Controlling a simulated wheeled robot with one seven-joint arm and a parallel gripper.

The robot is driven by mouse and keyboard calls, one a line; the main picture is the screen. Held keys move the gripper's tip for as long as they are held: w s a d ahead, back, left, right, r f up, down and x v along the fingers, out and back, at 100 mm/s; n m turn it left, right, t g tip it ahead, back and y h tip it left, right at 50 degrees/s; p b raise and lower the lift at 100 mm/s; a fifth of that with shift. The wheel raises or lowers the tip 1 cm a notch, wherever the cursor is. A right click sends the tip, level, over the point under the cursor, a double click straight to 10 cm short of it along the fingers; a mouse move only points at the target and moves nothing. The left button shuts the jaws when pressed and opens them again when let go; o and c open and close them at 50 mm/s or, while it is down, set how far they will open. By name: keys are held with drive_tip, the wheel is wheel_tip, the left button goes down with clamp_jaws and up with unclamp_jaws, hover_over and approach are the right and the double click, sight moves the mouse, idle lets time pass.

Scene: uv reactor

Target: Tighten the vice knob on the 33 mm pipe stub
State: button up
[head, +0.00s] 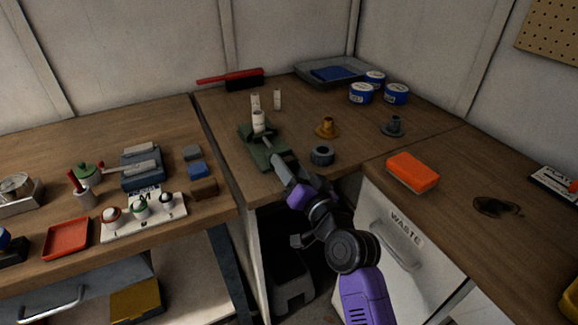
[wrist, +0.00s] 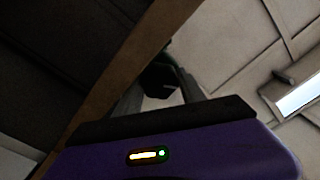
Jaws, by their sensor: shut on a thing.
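The green vice (head: 252,137) sits on the corner bench. A white pipe stub (head: 259,122) stands upright in it; I cannot read its size. My gripper (head: 274,154) reaches the vice's near side from the front right. In the wrist view my gripper (wrist: 162,92) has its fingers on either side of a dark knob (wrist: 158,78), and it is shut on that knob. The knob is hidden by my gripper in the head view. How tightly the vice jaws press the stub cannot be seen.
Two white stubs (head: 254,101) (head: 277,98) stand behind the vice. A dark ring (head: 322,156) and a brass flanged part (head: 327,128) stand to its right. Blue tins (head: 361,94) and a grey tray (head: 312,70) are at the back. An orange block (head: 412,172) lies on the right bench.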

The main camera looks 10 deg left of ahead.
drive_tip(key=shift+s+a+f, duration=0.1)
drive_tip(key=shift+f, duration=0.2)
